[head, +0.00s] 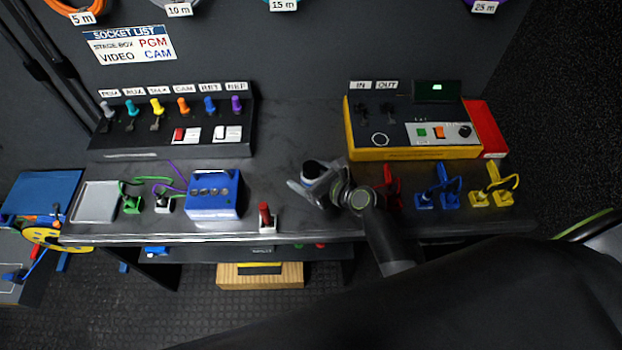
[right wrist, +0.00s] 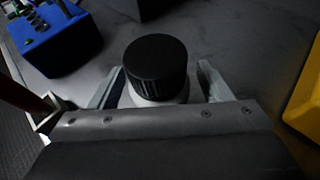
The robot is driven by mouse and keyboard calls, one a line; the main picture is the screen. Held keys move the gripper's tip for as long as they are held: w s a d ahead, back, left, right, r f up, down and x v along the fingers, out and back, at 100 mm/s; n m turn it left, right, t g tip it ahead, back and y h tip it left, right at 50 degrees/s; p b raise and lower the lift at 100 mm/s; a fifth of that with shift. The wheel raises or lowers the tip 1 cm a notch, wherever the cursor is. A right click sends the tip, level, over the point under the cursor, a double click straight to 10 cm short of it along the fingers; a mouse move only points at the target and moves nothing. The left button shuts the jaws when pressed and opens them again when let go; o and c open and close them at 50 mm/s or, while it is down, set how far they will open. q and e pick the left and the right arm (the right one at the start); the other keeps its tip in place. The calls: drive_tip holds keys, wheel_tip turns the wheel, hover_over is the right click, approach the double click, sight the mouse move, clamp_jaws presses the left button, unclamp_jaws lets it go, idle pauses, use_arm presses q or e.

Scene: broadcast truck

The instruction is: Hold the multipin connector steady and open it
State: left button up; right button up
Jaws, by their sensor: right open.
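The multipin connector, a pale round body (right wrist: 158,99) with a ridged black cap (right wrist: 158,60), stands between the fingers of my right gripper (right wrist: 158,88). The gripper is open, one finger on each side, and a gap shows at the left finger. In the head view, the black cap (head: 313,169) shows at the middle of the bench, with my right gripper (head: 318,187) around it. The lower part of the connector is hidden by the gripper. My left gripper is not in view.
A blue box (head: 214,195) and a small red-handled item (head: 265,216) stand to the left on the bench (head: 290,140). Red, blue and yellow cabled plugs (head: 492,192) line the right. A yellow-edged panel (head: 415,154) stands behind. The bench behind the connector is clear.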

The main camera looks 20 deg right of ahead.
sight(306, 163)
drive_tip(key=shift+w+a+f, duration=0.2)
drive_tip(key=shift+w+a, duration=0.05)
drive_tip(key=shift+w, duration=0.15)
drive_tip(key=c, duration=1.3)
drive_tip(key=shift+o, duration=0.2)
wheel_tip(306, 163, up, 10)
drive_tip(key=shift+r+p, duration=0.1)
drive_tip(key=shift+p, duration=1)
drive_tip(key=o, duration=0.7)
clamp_jaws()
